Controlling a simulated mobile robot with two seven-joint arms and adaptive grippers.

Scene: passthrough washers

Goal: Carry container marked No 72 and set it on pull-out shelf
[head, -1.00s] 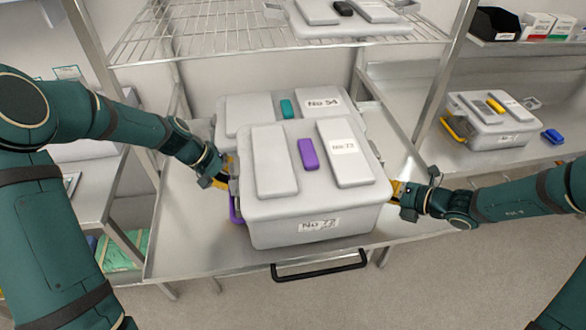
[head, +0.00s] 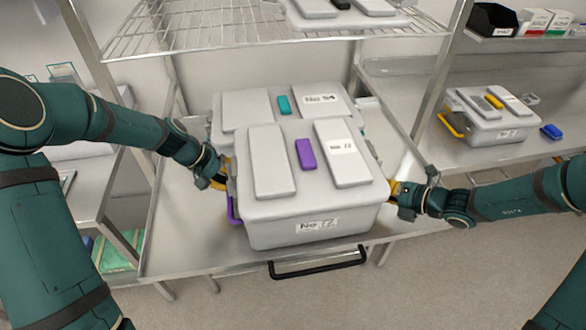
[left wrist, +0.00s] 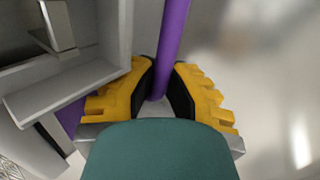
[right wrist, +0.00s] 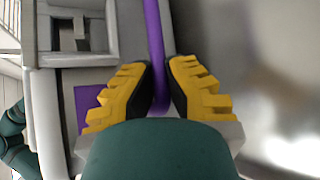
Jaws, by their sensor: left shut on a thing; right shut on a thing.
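The grey lidded container with a purple latch (head: 307,208) is in the middle of the head view, its front label reading about No 72. It appears level, over the metal pull-out shelf (head: 190,245) with a black front handle. I cannot tell whether its base touches the shelf. My left gripper (head: 227,174) is shut on its purple handle at the left side; the left wrist view shows the purple bar (left wrist: 172,40) between the yellow fingers. My right gripper (head: 394,190) is shut on the right-side handle, whose purple bar (right wrist: 155,40) shows in the right wrist view.
A similar container marked No 54 (head: 240,108) with a teal latch stands right behind. A wire rack (head: 210,35) holds another container above. On the right counter are a yellow-handled container (head: 490,125) and a blue item (head: 552,131). Bare shelf shows at the left.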

